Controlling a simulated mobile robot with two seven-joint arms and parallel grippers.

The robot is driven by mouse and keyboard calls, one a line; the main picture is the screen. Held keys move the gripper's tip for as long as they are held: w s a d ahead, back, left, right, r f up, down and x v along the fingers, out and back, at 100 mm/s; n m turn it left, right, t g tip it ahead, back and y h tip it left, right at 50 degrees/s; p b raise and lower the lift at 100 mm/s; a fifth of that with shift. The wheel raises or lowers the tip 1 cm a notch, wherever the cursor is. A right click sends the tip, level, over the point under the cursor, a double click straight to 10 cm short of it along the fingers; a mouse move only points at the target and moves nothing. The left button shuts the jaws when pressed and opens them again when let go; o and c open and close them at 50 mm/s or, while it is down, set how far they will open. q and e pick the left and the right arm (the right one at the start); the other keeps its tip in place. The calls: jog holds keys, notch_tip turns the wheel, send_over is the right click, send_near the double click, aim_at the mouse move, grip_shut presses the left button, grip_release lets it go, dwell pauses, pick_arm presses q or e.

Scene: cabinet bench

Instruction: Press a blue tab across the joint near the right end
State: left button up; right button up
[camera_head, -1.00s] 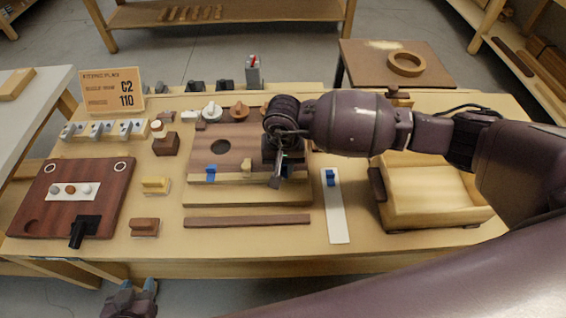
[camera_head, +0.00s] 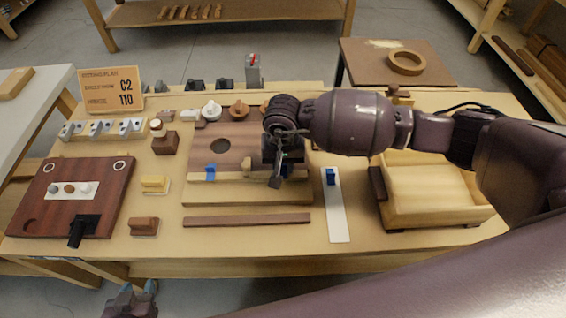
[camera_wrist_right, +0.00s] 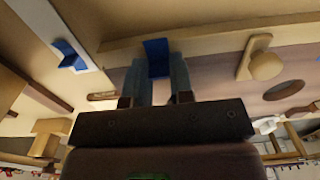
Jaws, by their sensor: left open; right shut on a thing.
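My right gripper (camera_head: 277,182) is over the right end of the brown board (camera_head: 238,140), where it meets the pale front strip (camera_head: 235,191). It is shut on a blue tab, seen between the fingers in the right wrist view (camera_wrist_right: 157,57). The tab is at the joint line; whether it touches the wood is hard to tell. Another blue tab (camera_head: 210,172) lies across the joint near the left end. A third blue tab (camera_head: 330,177) sits on the white strip (camera_head: 337,219). My left gripper (camera_head: 132,295) is open and empty at the bottom left, off the bench.
An open wooden box (camera_head: 435,205) stands right of the white strip. A dark red bar (camera_head: 246,221) lies in front of the board. A yellow block (camera_head: 154,184) and a brown block (camera_head: 144,226) lie to the left. The board's knob and hole show in the wrist view.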

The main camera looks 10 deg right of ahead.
jog(key=shift+s+f, duration=0.1)
jog(key=shift+f, duration=0.1)
jog(key=shift+s+f, duration=0.1)
jog(key=shift+f, duration=0.05)
dwell(0.8)
dwell(0.4)
dwell(0.4)
jog(key=o, duration=0.9)
jog(key=shift+d, duration=0.1)
jog(key=shift+c, duration=0.2)
jog(key=shift+r, duration=0.2)
